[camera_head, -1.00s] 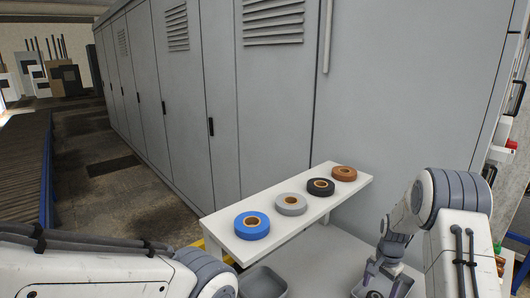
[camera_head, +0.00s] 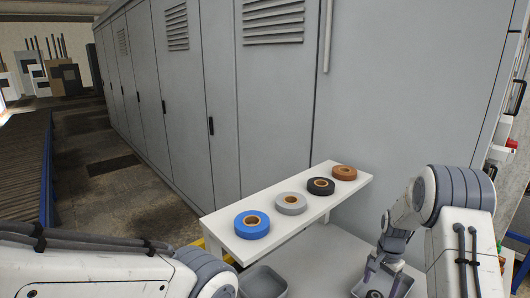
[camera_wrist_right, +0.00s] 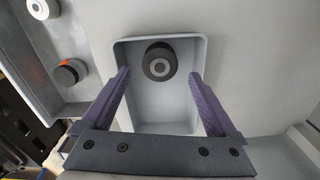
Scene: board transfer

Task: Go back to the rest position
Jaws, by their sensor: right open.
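My right gripper (camera_head: 384,276) is over a grey bin at the lower right in the head view. In the right wrist view the gripper (camera_wrist_right: 160,76) is open, its two purple fingers apart and nothing between them. A dark round piece with a pale centre (camera_wrist_right: 160,64) lies in the grey bin (camera_wrist_right: 148,127) beneath, near its far end. My left arm (camera_head: 90,270) comes in from the lower left in the head view; its gripper is out of the frame.
A white shelf (camera_head: 272,239) holds a blue roll (camera_head: 252,226), a grey roll (camera_head: 291,204), a black roll (camera_head: 321,187) and a brown roll (camera_head: 344,173). Another grey bin (camera_head: 262,283) is below it. Grey cabinets (camera_head: 270,110) stand behind. Open floor (camera_head: 130,200) lies to the left.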

